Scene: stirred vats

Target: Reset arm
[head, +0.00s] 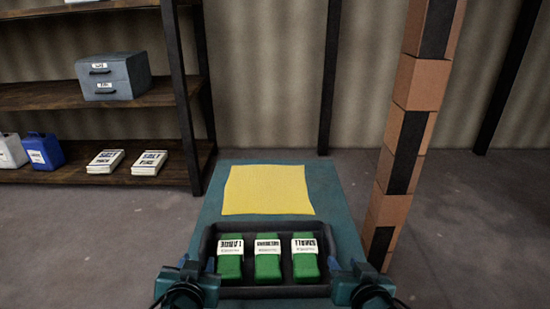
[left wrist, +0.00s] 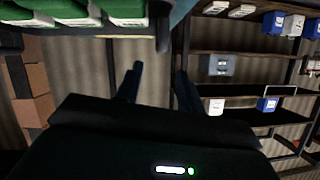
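My left gripper (head: 196,265) is at the bottom of the head view, beside the left end of a dark tray (head: 270,291). In the left wrist view its two fingers (left wrist: 159,85) stand apart with nothing between them. My right gripper (head: 346,265) is beside the tray's right end. Its fingertips look apart and nothing shows between them. The tray holds three green packs with white labels: a left one (head: 230,266), a middle one (head: 267,266) and a right one (head: 305,265). The packs also show at the top left of the left wrist view (left wrist: 62,10).
The tray sits on a teal surface (head: 334,206) with a yellow mat (head: 267,189) behind it. A dark shelf (head: 130,99) at left holds a grey drawer box (head: 113,78), a blue jug (head: 43,151) and white packs (head: 106,161).

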